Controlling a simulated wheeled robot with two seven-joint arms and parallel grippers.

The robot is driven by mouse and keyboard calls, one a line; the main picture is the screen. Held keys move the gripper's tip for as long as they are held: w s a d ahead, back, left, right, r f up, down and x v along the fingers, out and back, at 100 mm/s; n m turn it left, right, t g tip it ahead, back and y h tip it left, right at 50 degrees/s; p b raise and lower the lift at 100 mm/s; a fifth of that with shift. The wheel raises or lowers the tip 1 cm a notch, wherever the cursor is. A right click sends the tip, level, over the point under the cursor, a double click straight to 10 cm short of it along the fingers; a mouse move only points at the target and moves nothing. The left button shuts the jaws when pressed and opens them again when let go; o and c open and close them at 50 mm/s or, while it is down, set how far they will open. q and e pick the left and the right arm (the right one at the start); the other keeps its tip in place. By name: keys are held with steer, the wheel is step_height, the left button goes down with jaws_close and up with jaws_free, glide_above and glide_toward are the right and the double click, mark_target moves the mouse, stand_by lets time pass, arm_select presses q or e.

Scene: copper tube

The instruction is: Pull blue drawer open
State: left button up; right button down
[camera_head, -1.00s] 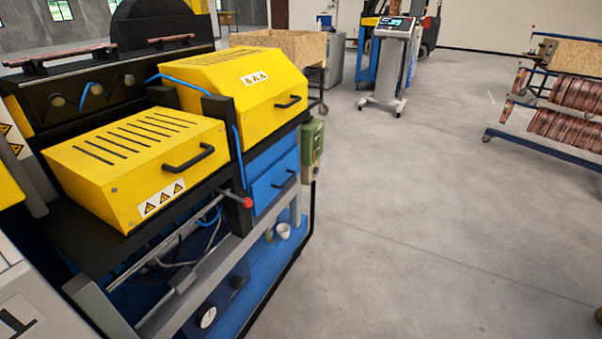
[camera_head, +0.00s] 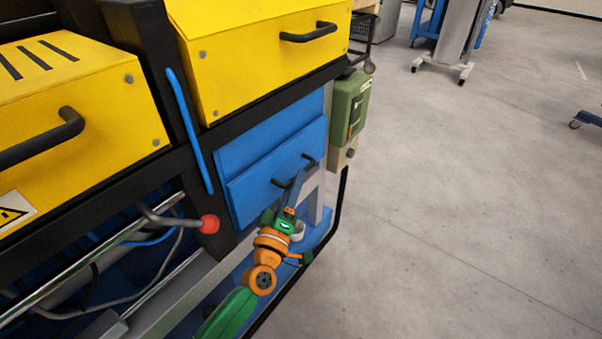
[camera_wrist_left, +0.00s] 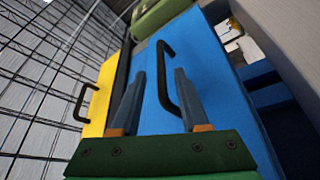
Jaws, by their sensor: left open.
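The blue drawer (camera_head: 252,192) is in the machine's side below the right yellow cover, and its front looks closed. Its black handle (camera_head: 309,157) is partly hidden by my left gripper (camera_head: 295,185), which reaches up from below. In the left wrist view, the blue drawer front (camera_wrist_left: 215,75) fills the middle. The handle (camera_wrist_left: 163,80) shows between the two open fingers of my left gripper (camera_wrist_left: 160,72). I cannot tell whether the fingers touch it. My right gripper is not in view.
Yellow covers with black handles (camera_head: 309,33) sit above the drawer. A green box (camera_head: 348,105) is fixed just right of it. A red-knobbed rod (camera_head: 209,224) sticks out to its left.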

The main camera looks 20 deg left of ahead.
arm_select(q)
steer(key=x, duration=0.3)
steer(key=shift+f, duration=0.2)
steer(key=shift+r, duration=0.1)
jaws_close()
stand_by(1.1)
